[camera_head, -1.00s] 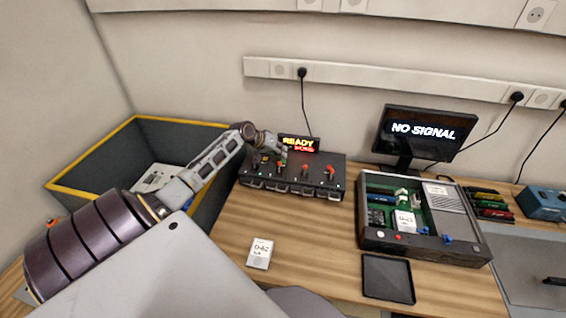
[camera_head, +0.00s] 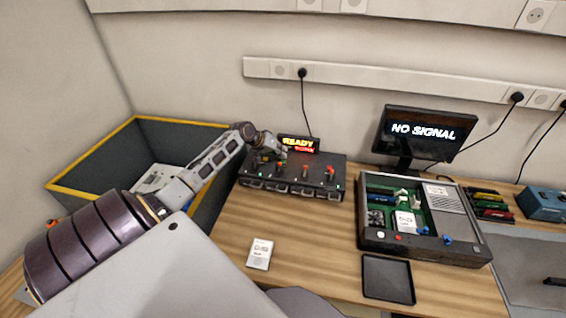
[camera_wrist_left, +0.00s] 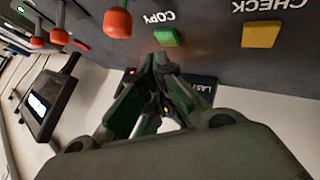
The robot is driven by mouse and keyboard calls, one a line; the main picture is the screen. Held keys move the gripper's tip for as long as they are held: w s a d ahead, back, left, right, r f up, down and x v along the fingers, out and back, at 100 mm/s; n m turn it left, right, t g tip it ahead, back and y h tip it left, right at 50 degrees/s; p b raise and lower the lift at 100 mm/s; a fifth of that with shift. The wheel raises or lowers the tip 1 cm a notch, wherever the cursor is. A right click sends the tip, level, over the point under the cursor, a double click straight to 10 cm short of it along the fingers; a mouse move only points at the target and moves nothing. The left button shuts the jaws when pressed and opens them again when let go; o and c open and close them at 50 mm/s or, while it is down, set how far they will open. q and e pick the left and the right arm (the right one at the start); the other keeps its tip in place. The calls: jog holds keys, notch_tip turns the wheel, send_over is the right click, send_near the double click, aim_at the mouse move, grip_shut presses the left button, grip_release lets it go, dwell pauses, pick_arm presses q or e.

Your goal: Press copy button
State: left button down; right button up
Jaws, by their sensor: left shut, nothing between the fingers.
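The black device (camera_head: 320,174) stands at the back of the wooden table, with a lit display (camera_head: 298,144) reading READY behind it. In the left wrist view, a green button (camera_wrist_left: 167,37) sits beside the label COPY (camera_wrist_left: 158,17). A yellow button (camera_wrist_left: 261,34) sits beside the label CHECK. My left gripper (camera_head: 279,153) is at the device's left part. In the wrist view its fingertips (camera_wrist_left: 161,60) are together, empty, and close to the green button; I cannot tell whether they touch it. My right gripper is out of view.
Red-topped levers (camera_wrist_left: 117,23) stand beside the COPY button. A grey bin with a yellow rim (camera_head: 90,158) is at the left. A white drive (camera_head: 260,254), a black tray (camera_head: 388,279) and an open case (camera_head: 426,262) lie on the table. A monitor (camera_head: 424,135) reads NO SIGNAL.

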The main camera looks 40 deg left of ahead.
pick_arm(q)
jog(key=shift+f, duration=0.45)
dwell(0.8)
jog(key=shift+f, duration=0.4)
dwell(0.5)
dwell(0.4)
jog(key=shift+r+p, duration=0.15)
jog(key=shift+p, duration=0.15)
jog(key=shift+r+p, duration=0.55)
jog(key=shift+p, duration=0.05)
jog(key=shift+r, duration=0.15)
jog(key=shift+r, duration=0.1)
